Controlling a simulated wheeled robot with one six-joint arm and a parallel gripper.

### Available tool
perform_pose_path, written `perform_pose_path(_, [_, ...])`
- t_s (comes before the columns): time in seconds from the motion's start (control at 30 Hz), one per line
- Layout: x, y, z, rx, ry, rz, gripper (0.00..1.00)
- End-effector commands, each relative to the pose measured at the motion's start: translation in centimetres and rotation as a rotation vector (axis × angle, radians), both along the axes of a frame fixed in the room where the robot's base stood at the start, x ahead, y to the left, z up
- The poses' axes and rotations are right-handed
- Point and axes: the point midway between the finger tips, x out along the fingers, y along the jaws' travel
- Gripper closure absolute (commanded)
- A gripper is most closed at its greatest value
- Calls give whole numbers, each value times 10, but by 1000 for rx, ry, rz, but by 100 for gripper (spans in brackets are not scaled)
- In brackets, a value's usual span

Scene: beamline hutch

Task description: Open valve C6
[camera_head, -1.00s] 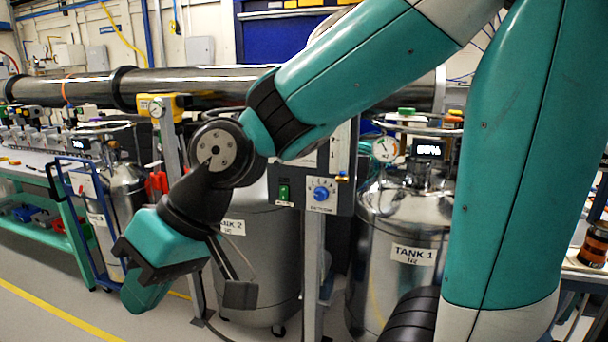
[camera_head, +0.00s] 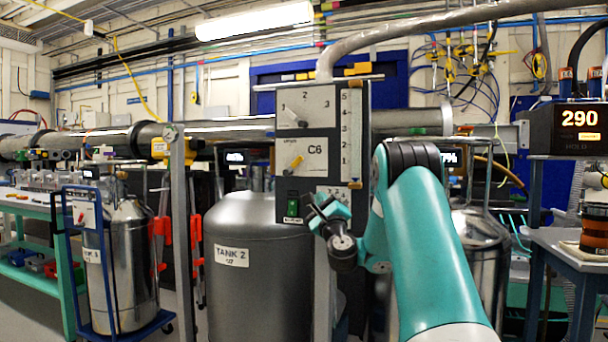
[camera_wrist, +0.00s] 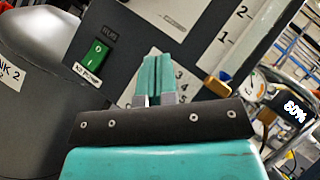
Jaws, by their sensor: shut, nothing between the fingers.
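The valve panel (camera_head: 262,150) stands upright in the middle of the head view. Its plate marked C6 (camera_head: 314,149) carries a small yellow lever (camera_head: 296,162) tilted up to the right. Above it is a dial marked 1, 2, 3 with a pale pointer (camera_head: 292,112). My gripper (camera_head: 318,210) is in front of the panel's lower part, below the C6 plate. In the wrist view its teal fingers (camera_wrist: 153,75) are together and empty, in front of a numbered dial whose middle they hide. I cannot tell whether they touch the panel.
A green switch (camera_head: 293,208) sits left of my gripper; it also shows in the wrist view (camera_wrist: 96,58). A scale with a yellow slider (camera_head: 355,185) runs along the panel's right. TANK 2 (camera_head: 240,285) stands close at left. A post (camera_head: 181,210) stands further left.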

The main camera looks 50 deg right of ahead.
Motion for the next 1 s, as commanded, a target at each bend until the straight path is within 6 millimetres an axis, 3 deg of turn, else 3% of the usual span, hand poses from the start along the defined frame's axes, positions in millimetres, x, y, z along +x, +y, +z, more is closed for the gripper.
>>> perform_pose_path(0.1, [10, -5, 16, 0, 2, 2, 100])
perform_pose_path(0.83, [66, -41, 57, -4, 4, 2, 100])
perform_pose_path(1.0, [80, -34, 71, -5, 4, 4, 100])
